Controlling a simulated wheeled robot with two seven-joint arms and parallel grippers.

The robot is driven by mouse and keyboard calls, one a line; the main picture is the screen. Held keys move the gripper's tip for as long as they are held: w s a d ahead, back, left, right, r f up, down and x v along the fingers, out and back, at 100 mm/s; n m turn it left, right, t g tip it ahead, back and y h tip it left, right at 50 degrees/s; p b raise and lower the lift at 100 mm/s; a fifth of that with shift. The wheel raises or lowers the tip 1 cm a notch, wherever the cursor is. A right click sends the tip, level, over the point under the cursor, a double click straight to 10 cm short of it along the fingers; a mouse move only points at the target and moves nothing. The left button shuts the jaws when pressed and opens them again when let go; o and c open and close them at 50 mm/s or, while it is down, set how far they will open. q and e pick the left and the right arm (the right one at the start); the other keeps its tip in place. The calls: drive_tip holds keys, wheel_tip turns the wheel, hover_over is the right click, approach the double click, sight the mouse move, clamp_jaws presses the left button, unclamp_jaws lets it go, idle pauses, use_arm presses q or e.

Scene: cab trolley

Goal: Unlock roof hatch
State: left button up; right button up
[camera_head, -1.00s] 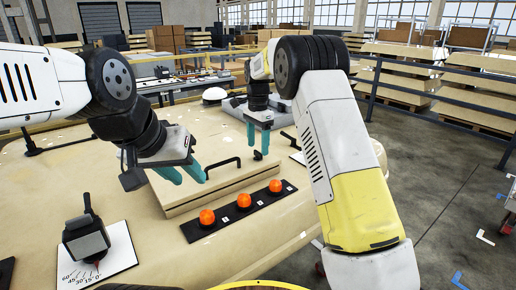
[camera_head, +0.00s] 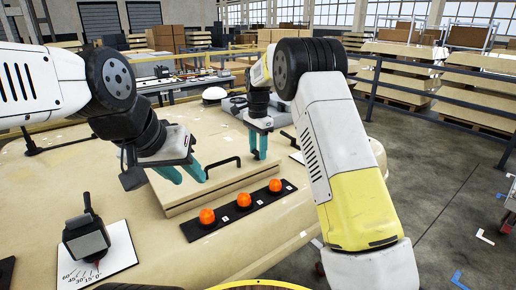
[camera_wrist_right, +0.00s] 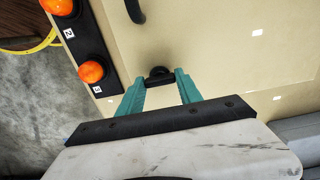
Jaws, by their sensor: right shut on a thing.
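The roof hatch (camera_head: 205,198) is a raised tan panel with a black bar handle (camera_head: 224,162); part of that handle shows at the top of the right wrist view (camera_wrist_right: 136,10). My right gripper (camera_head: 257,152) is at the far side of the hatch. In the wrist view its teal fingers (camera_wrist_right: 160,82) stand either side of a small black latch knob (camera_wrist_right: 158,74), and it is shut on it. My left gripper (camera_head: 182,176) is over the hatch's left part, its fingers apart and nothing visible between them.
A black strip with orange domes (camera_head: 240,206) lies along the hatch's front edge. A black lever box (camera_head: 86,236) stands on a white angle scale (camera_head: 117,250) at left. A white dome (camera_head: 214,94) sits behind. The roof's front right is clear.

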drive_tip(key=shift+n, duration=0.3)
drive_tip(key=n, duration=0.3)
drive_tip(key=shift+n, duration=0.3)
drive_tip(key=n, duration=0.4)
drive_tip(key=shift+n, duration=0.3)
drive_tip(key=n, duration=0.9)
drive_tip(key=shift+r, duration=0.1)
drive_tip(key=o, duration=1.4)
